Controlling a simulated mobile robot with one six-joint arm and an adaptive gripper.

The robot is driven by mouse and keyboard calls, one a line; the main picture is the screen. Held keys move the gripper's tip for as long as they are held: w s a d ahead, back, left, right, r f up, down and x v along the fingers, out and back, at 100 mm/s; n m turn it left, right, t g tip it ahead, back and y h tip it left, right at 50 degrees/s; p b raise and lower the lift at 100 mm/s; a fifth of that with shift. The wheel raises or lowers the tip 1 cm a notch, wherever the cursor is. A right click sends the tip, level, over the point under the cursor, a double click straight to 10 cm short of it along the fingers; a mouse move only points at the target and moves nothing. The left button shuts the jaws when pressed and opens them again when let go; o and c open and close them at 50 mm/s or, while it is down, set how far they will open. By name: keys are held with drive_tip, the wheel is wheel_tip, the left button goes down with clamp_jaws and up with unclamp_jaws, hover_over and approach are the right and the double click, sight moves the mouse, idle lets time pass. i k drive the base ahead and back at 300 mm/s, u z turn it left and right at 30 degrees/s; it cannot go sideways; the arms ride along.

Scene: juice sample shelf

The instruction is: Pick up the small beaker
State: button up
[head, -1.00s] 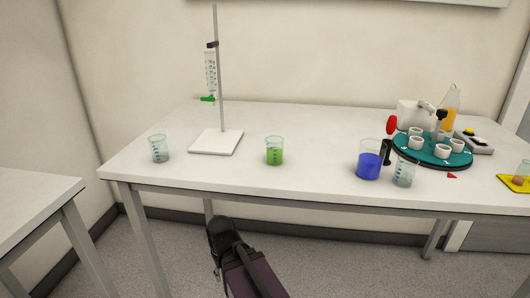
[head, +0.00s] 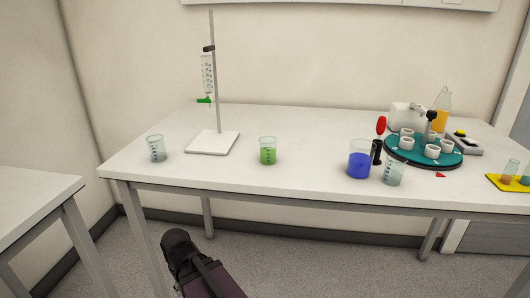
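Several beakers stand upright on the white table. A small clear beaker with blue markings (head: 157,149) is near the left end. A small beaker with green liquid (head: 267,151) stands right of the burette stand. A larger beaker with blue liquid (head: 359,161) is farther right, with another small clear beaker (head: 394,172) beside it. I cannot tell which small one the task names. My gripper (head: 177,246) is a dark shape at the bottom, in front of the table and apart from all beakers. Its fingers cannot be made out.
A burette stand with a white base (head: 213,143) is at the back left. A teal round tray with white cups (head: 424,151), an orange-filled flask (head: 442,115) and a yellow rack (head: 507,183) are at the right. Another table (head: 35,210) stands at the left.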

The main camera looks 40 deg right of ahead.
sight(267, 144)
drive_tip(key=u, duration=0.1)
drive_tip(key=k, duration=1.8)
drive_tip(key=z, duration=0.95)
drive_tip(key=i, duration=0.5)
drive_tip(key=z, duration=0.05)
